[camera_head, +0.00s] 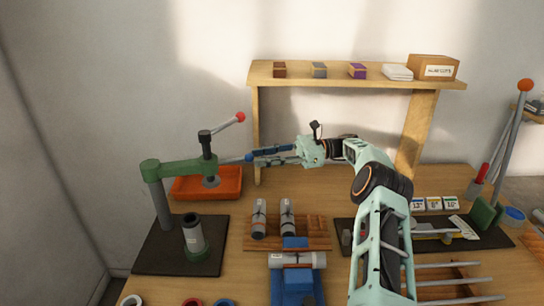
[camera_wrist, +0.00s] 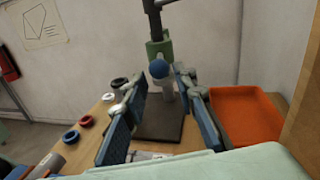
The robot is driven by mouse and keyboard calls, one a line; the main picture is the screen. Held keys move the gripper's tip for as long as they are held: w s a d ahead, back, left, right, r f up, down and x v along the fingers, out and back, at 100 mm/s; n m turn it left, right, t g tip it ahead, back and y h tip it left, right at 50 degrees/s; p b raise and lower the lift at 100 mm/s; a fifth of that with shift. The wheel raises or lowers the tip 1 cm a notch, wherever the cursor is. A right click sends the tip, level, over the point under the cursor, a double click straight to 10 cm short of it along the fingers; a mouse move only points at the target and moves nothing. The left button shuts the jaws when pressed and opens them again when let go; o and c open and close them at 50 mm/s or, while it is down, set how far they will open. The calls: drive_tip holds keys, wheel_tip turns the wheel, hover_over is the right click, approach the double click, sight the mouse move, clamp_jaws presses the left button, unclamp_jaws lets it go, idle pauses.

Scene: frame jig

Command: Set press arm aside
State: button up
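The press arm (camera_head: 181,167) is a green horizontal bar on a grey post at the left. It carries a dark press head (camera_head: 206,148) and a lever with a red knob (camera_head: 240,117). A grey rod runs right from the head to a blue ball (camera_wrist: 159,69). My gripper (camera_head: 255,155) reaches left, level with this rod, its fingertips close to the ball. In the wrist view its two blue-padded fingers are apart, with the ball between them toward the tips. I cannot tell whether either finger touches it.
A grey cylinder in a green holder (camera_head: 194,240) stands on the black base (camera_head: 160,262) below the press. An orange tray (camera_head: 180,190) lies behind. A wooden shelf (camera_head: 330,80) stands at the back. A wooden rack with grey tubes (camera_head: 315,232) lies in the middle.

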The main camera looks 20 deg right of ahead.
drive_tip(key=shift+d, duration=1.5)
drive_tip(key=shift+c, duration=0.4)
